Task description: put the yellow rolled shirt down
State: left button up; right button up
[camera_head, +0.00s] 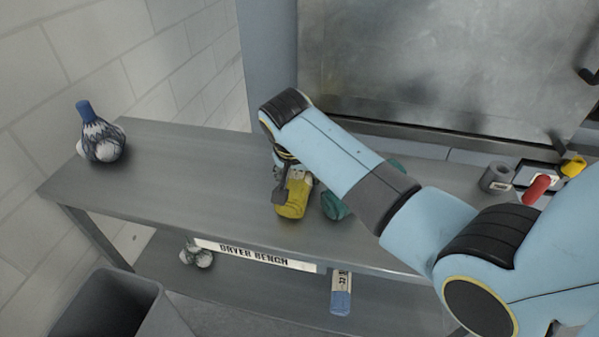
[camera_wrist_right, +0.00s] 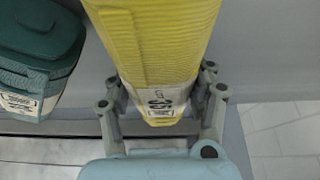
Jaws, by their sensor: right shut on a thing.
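My right gripper (camera_head: 290,180) is shut on the yellow rolled shirt (camera_head: 294,199) over the front part of the grey metal bench (camera_head: 190,175). In the right wrist view the shirt (camera_wrist_right: 155,45) lies between the fingers (camera_wrist_right: 160,88), with a white label at its near end. I cannot tell whether the shirt touches the bench top. The arm hides part of the bench behind the gripper. My left gripper is not in view.
A green roll (camera_head: 334,206) lies close to the right of the shirt. A blue-topped bundle (camera_head: 100,135) stands at the bench's left end. Grey and red rolls (camera_head: 536,190) are at the right. The bench is clear left of the shirt. A grey bin (camera_head: 110,300) stands in front.

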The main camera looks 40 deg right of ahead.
jog(key=shift+f, duration=0.1)
jog(key=o, duration=1.3)
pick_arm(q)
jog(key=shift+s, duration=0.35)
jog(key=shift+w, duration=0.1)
pick_arm(e)
jog(key=shift+a+r, duration=0.1)
jog(key=shift+r, duration=0.35)
jog(key=v, duration=1.1)
jog(key=shift+s+r, duration=0.15)
jog(key=shift+s, duration=0.05)
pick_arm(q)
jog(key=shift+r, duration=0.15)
